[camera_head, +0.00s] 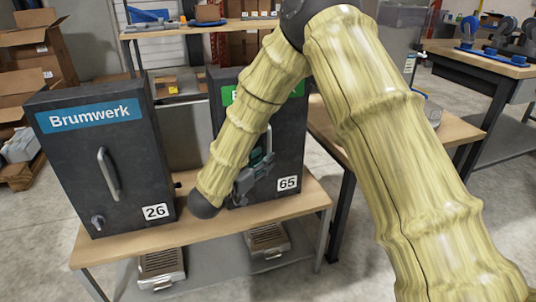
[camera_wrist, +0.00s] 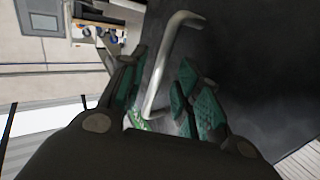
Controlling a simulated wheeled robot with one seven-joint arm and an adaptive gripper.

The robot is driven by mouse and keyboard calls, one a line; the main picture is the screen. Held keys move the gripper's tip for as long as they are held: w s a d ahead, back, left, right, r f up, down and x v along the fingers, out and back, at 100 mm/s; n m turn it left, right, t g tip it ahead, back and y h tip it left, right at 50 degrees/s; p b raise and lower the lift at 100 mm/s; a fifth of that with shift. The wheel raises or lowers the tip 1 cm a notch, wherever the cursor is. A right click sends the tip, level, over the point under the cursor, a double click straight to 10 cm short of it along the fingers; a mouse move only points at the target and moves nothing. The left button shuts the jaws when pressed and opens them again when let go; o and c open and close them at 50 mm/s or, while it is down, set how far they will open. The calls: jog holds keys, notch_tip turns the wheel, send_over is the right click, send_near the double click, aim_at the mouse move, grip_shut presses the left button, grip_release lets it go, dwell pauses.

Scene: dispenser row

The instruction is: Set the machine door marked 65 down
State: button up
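The machine marked 65 (camera_head: 290,150) is a dark grey cabinet with a green label, standing on the right of the bench. Its front door looks upright and shut, though my arm covers much of it. My gripper (camera_head: 254,172) is at the front of this door, left of the 65 plate. In the wrist view the silver bar handle (camera_wrist: 164,62) runs between the two green-padded fingers of my gripper (camera_wrist: 165,88). The fingers stand apart on either side of the handle, with a visible gap, so they do not look closed on it.
A similar machine marked 26 (camera_head: 100,155), with a blue Brumwerk label, stands to the left on the same wooden bench (camera_head: 225,222). Metal trays (camera_head: 162,266) lie on the shelf below. Another table (camera_head: 455,135) stands to the right. Cardboard boxes (camera_head: 38,45) are at the far left.

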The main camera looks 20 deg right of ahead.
jog(key=p+v, duration=0.1)
jog(key=v, duration=0.7)
jog(key=s+d+f+n+y, duration=0.2)
jog(key=s+f+y, duration=0.15)
jog(key=f, duration=0.65)
jog(key=s+d+f+n+g+y, duration=0.1)
jog(key=s+d+f+n+y, duration=0.2)
jog(key=f, duration=0.6)
jog(key=s+f+n+y, duration=0.2)
jog(key=s+f+y, duration=0.2)
jog(key=f, duration=0.6)
jog(key=s+d+f+n+g+y, duration=0.1)
jog(key=s+f+g, duration=0.2)
jog(key=s, duration=0.7)
jog(key=s+d+f+n+g+y, duration=0.1)
jog(key=s+f, duration=0.4)
jog(key=s, duration=0.5)
jog(key=s+d+f+n+g+y, duration=0.1)
jog(key=s+f+g, duration=0.3)
jog(key=s, duration=0.6)
jog(key=shift+s+d+n+g+y, duration=0.2)
jog(key=shift+d+n+g+y, duration=0.1)
jog(key=shift+d+g+y, duration=0.5)
jog(key=shift+r, duration=0.1)
notch_tip(320, 180, up, 28)
jog(key=p, duration=2.8)
